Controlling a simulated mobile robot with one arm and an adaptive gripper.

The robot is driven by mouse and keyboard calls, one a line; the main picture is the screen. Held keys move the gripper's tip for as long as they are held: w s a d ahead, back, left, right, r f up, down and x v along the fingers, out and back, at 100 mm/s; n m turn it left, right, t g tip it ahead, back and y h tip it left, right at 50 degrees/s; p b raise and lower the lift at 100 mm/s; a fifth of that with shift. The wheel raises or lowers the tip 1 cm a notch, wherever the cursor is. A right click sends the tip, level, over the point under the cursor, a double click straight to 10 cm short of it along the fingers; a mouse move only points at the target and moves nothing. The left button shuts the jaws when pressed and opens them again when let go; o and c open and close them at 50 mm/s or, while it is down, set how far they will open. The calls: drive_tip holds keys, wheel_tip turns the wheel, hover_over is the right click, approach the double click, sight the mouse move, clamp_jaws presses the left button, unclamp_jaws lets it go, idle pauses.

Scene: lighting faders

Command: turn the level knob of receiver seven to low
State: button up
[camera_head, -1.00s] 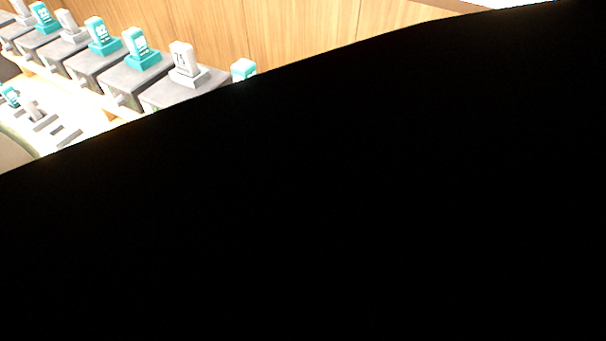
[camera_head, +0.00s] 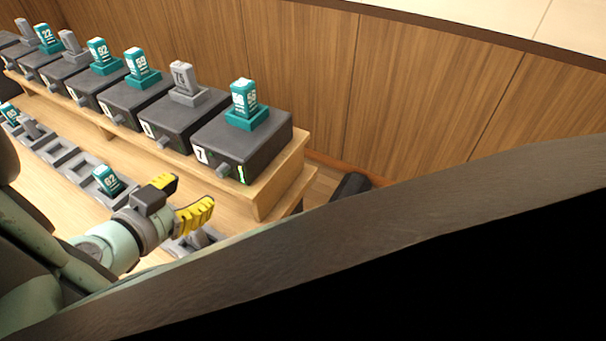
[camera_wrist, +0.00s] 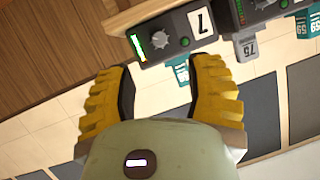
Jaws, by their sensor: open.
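Receiver seven is the dark grey box (camera_head: 262,155) at the right end of a row, with a white 7 label on its front. Its grey level knob (camera_head: 223,171) sticks out between the label and a lit green meter. In the wrist view the knob (camera_wrist: 160,43) appears upside down, just beyond the gap between my fingertips, with the green meter (camera_wrist: 136,46) left of it. My gripper (camera_head: 185,199) has yellow ribbed fingers, in front of and below receiver seven. In the wrist view my gripper (camera_wrist: 161,72) is open and empty, apart from the knob.
Several similar receivers (camera_head: 176,118) run leftward on the wooden shelf (camera_head: 270,195). Teal and grey numbered packs stand on top. A grey charging tray (camera_head: 75,165) with a teal pack (camera_head: 107,180) lies below. A dark shape hides the lower right.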

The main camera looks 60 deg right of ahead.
sight(219, 174)
drive_tip(key=shift+x, duration=3.6)
drive_tip(key=shift+d+f, duration=0.2)
drive_tip(key=shift+d, duration=0.55)
drive_tip(key=shift+o, duration=0.4)
drive_tip(key=shift+w, duration=0.1)
clamp_jaws()
